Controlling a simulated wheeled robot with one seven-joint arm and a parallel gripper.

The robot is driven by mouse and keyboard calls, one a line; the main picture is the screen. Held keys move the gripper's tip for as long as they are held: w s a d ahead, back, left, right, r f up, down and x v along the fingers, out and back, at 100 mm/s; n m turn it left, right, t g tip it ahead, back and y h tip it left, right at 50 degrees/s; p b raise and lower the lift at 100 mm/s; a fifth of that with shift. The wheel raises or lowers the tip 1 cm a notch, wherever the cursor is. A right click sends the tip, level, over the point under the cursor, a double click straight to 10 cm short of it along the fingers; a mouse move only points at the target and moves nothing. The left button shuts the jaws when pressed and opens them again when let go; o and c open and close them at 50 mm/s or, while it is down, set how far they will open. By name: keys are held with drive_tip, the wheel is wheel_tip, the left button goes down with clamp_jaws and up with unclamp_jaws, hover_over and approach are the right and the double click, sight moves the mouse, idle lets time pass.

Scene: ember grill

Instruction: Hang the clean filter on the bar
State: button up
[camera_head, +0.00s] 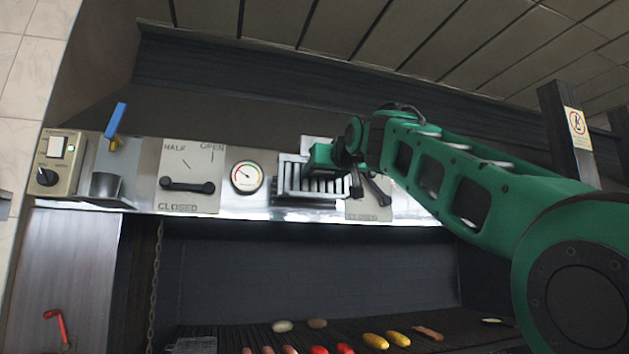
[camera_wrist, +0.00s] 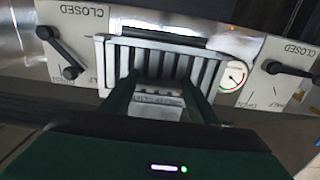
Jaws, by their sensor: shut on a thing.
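The filter (camera_head: 300,180) is a silver frame with upright slats, in front of the hood's front panel between a round gauge and a dial plate. It also shows in the wrist view (camera_wrist: 118,58), where the scene appears upside down. My gripper (camera_head: 335,163) is at the filter's upper right in the head view. In the wrist view my gripper (camera_wrist: 160,98) has its two green fingers on either side of a pale piece at the filter's edge, shut on the filter. The exact contact is partly hidden. I cannot single out the bar with certainty; a dark strip shows along the filter's lower edge.
The gauge (camera_head: 246,177) and a lever plate (camera_head: 189,203) are left of the filter. Another lever (camera_head: 376,188) is close at right, partly behind my arm. Food lies on the grill (camera_head: 455,333) below.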

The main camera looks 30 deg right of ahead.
drive_tip(key=shift+w+a, duration=0.1)
drive_tip(key=shift+w, duration=0.15)
drive_tip(key=shift+x, duration=4.3)
drive_tip(key=shift+f, duration=1)
drive_tip(key=o, duration=1.5)
drive_tip(key=shift+c, duration=0.2)
drive_tip(key=shift+f, duration=0.15)
